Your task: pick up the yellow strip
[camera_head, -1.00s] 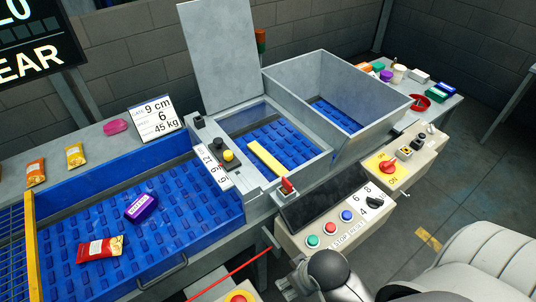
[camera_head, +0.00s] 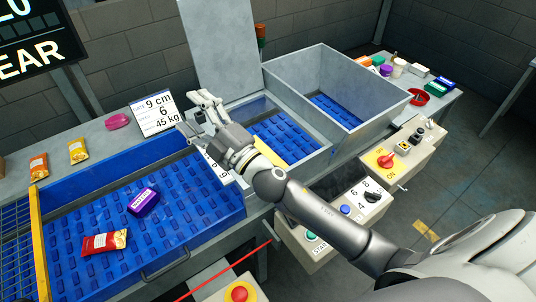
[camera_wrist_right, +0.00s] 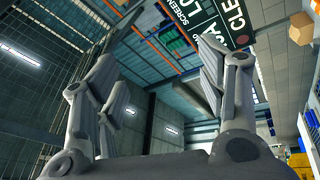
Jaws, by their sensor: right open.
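The yellow strip (camera_head: 270,153) lies across the blue floor of the middle bay. My right forearm and wrist cover part of it in the head view. My right gripper (camera_head: 196,112) is open and empty, up and to the left of the strip, in front of the raised grey lid. In the right wrist view the open fingers (camera_wrist_right: 158,60) point up at the ceiling and signs, with nothing between them. The strip does not show there. My left gripper is in neither view.
A blue tray (camera_head: 185,228) at the left holds a purple pack (camera_head: 143,202) and a red-yellow packet (camera_head: 104,243). A high-walled grey bin (camera_head: 375,90) stands right of the bay. The raised lid (camera_head: 222,45) stands behind. Control boxes (camera_head: 395,160) line the front.

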